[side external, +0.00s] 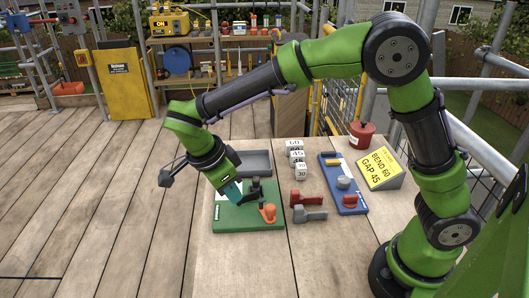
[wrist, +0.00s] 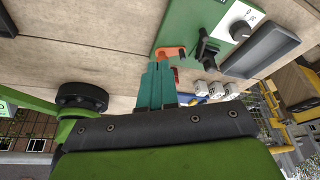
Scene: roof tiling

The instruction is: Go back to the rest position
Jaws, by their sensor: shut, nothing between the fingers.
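My gripper (side external: 231,189) has teal fingers and hangs at the end of my green arm, above the left part of the green board on the bench. Its fingers (wrist: 157,84) are together with nothing between them. The green board (side external: 230,219) carries a black clamp-like fixture (side external: 255,189) and an orange-handled part (side external: 267,212). In the wrist view the fingertips appear close to the orange part (wrist: 171,52), but I cannot tell whether they touch it. The black fixture (wrist: 207,47) stands beyond it.
A grey tray (side external: 252,163) lies behind the board. White numbered blocks (side external: 295,160), a red tool (side external: 305,198), a grey-headed tool (side external: 310,214), a blue board (side external: 333,168), a yellow sign reading BEND 60 GAP 45 (side external: 381,169) and a red pot (side external: 362,134) crowd the right. Plank floor (side external: 90,200) left is clear.

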